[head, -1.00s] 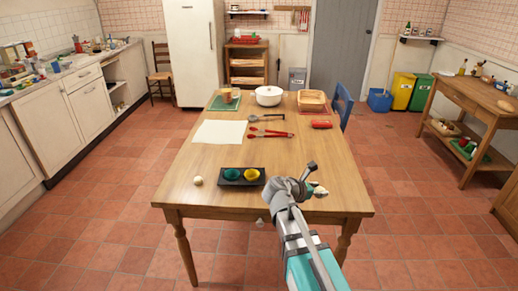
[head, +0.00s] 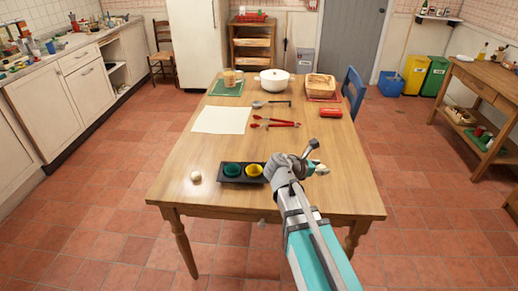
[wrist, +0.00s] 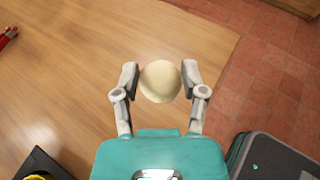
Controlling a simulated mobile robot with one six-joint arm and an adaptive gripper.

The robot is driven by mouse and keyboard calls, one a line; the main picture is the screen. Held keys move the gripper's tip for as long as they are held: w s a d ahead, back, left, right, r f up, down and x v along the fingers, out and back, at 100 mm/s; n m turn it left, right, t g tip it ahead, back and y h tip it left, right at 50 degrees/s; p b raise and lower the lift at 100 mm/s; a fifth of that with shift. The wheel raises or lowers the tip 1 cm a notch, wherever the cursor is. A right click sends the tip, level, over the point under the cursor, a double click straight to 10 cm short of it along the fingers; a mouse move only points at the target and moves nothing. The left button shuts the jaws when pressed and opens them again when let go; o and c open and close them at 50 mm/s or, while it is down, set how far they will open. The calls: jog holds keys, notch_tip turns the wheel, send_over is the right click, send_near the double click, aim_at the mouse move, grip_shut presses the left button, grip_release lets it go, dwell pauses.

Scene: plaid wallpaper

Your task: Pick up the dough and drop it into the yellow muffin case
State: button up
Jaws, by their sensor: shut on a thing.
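In the wrist view, a pale cream ball of dough (wrist: 160,81) sits between the two fingers of my gripper (wrist: 160,78), which is shut on it. In the head view my gripper (head: 315,160) is over the near right part of the table, right of the muffin tray. The held dough is mostly hidden there. The dark tray (head: 221,180) holds a green case on the left and the yellow muffin case (head: 254,170) on the right. The wrist view shows the tray's corner (wrist: 40,155) and a bit of yellow case (wrist: 36,178) at lower left.
Another pale ball (head: 195,176) lies left of the tray. White paper (head: 220,120), red tongs (head: 275,123), a ladle (head: 270,103), a white pot (head: 273,82), a basket (head: 321,87) and a red object (head: 331,111) lie farther back. The table's middle is clear.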

jog(key=shift+w+d, duration=0.1)
jog(key=shift+d, duration=0.1)
jog(key=shift+w+a, duration=0.1)
jog(key=w+a+f+n+t+y+b, duration=0.1)
jog(key=w+a, duration=0.3)
jog(key=a, duration=0.7)
jog(key=w+a+f+n+t+y+b, duration=0.1)
jog(key=w+a, duration=0.4)
jog(key=a, duration=0.6)
jog(key=shift+w+f+n+t, duration=0.15)
jog(key=shift+w+n+t, duration=0.15)
jog(key=shift+n, duration=0.2)
jog(key=shift+f+b, duration=0.15)
jog(key=shift+b, duration=0.15)
jog(key=shift+f+b, duration=2.85)
jog(key=shift+f, duration=0.05)
